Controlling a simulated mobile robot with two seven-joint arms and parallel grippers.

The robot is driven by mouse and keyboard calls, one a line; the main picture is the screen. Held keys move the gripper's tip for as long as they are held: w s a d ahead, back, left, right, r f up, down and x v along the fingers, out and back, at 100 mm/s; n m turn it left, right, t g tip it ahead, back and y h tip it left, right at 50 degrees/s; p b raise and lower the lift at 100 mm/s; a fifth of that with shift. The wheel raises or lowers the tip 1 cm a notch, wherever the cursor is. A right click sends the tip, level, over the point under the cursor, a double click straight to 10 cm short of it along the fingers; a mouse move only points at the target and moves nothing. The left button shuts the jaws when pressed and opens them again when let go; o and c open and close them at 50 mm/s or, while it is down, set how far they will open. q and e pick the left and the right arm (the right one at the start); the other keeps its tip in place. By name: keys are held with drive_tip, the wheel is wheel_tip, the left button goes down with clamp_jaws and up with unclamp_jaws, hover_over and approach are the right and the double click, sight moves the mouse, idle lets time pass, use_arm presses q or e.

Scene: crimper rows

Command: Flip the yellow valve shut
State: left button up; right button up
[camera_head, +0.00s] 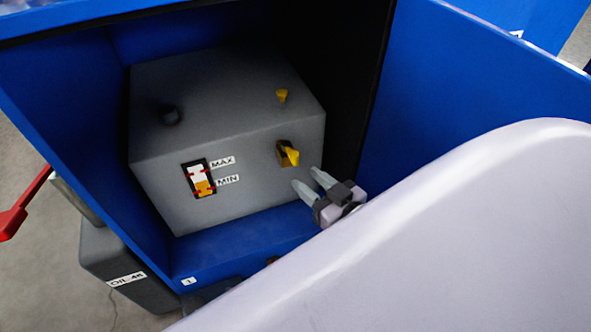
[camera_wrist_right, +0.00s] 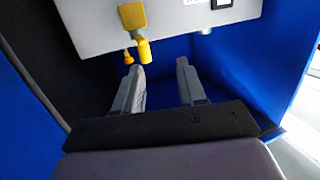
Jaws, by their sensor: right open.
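The yellow valve (camera_head: 289,154) sits on the front face of a grey tank (camera_head: 240,175), near its right side. Its handle sticks out from a darker yellow base. The valve (camera_wrist_right: 144,50) also shows at the top of the right wrist view, left of centre. My right gripper (camera_head: 306,178) is open and empty, just below and right of the valve and apart from it in the head view. In the wrist view its two fingers (camera_wrist_right: 159,68) are spread, with the handle near the left fingertip; I cannot tell the exact gap. My left gripper is not in view.
The tank stands inside a blue cabinet (camera_head: 440,90) with walls on both sides. It carries a MAX/MIN gauge (camera_head: 200,180), a small yellow knob (camera_head: 282,96) and a dark cap (camera_head: 170,115). A red lever (camera_head: 14,218) and dark oil can (camera_head: 125,270) are outside, left.

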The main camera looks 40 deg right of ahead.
sight(298, 159)
use_arm(q)
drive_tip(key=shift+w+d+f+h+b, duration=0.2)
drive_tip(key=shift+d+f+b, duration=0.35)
drive_tip(key=shift+b, duration=0.55)
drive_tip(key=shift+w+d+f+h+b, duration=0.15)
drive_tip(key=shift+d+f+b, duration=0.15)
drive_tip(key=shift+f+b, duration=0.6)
use_arm(e)
drive_tip(key=shift+t+h, duration=0.3)
drive_tip(key=shift+t, duration=0.4)
drive_tip(key=shift+w+d+f, duration=0.15)
drive_tip(key=shift+w+d, duration=0.15)
drive_tip(key=shift+w, duration=1.1)
drive_tip(key=shift+w+d+f, duration=0.1)
drive_tip(key=shift+w+d, duration=0.25)
drive_tip(key=shift+w, duration=1.05)
drive_tip(key=shift+w+d+f, duration=0.15)
drive_tip(key=shift+w+d, duration=0.15)
drive_tip(key=shift+w, duration=1.1)
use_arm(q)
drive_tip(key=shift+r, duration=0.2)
use_arm(e)
drive_tip(key=shift+m, duration=0.3)
clamp_jaws()
